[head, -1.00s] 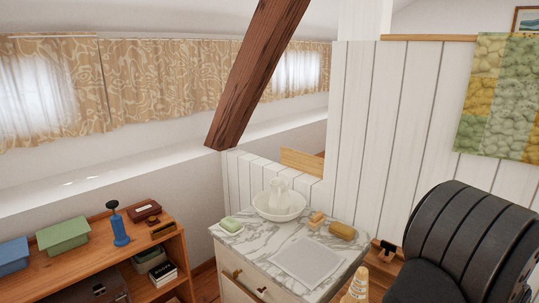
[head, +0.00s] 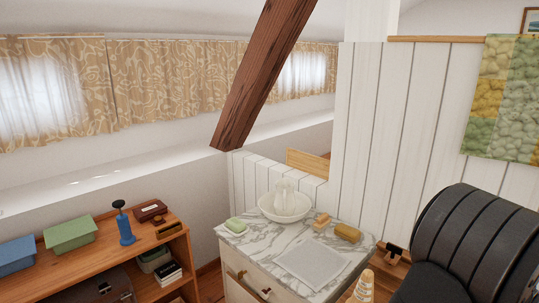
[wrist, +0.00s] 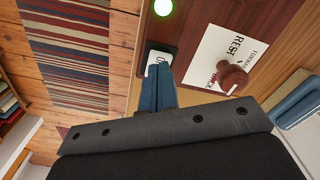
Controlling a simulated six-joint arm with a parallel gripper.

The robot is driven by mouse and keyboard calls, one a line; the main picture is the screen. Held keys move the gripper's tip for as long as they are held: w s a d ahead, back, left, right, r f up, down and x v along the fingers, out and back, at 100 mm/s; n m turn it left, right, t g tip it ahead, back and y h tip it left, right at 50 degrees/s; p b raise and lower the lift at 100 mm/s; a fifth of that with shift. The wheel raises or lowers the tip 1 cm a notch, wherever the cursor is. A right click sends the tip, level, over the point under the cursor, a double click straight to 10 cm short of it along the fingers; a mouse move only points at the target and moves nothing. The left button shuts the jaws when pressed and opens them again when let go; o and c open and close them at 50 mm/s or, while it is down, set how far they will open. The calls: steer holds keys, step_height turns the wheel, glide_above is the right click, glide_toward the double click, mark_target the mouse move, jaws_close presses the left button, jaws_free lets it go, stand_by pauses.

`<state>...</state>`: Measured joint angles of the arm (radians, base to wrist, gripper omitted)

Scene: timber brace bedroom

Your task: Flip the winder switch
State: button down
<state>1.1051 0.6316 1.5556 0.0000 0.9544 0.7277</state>
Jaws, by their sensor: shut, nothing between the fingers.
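My gripper (wrist: 158,88) shows in the wrist view with its two blue fingers together and nothing between them. Its tips are at a small dark-framed plate with a white face (wrist: 152,66), partly hidden by the fingers. Part of a letter or sign shows on the white face. I cannot tell whether the fingertips touch it, or whether it is the winder switch. A lit green lamp (wrist: 163,7) is above it in the picture. A brown knob-like piece (wrist: 233,76) stands to the right. The gripper is not seen in the head view.
A white card reading "REST" (wrist: 214,48) lies beside the brown knob. A blue-grey object (wrist: 298,98) is at the right. In the head view are a marble-topped cabinet (head: 262,245), a wooden shelf (head: 178,247), a slanting beam (head: 262,75) and a dark ribbed rounded object (head: 475,245).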

steer(key=shift+f, duration=0.95)
stand_by(0.8)
steer(key=shift+r, duration=3.5)
steer(key=shift+f, duration=0.1)
step_height(320, 180, down, 7)
steer(key=shift+r, duration=0.1)
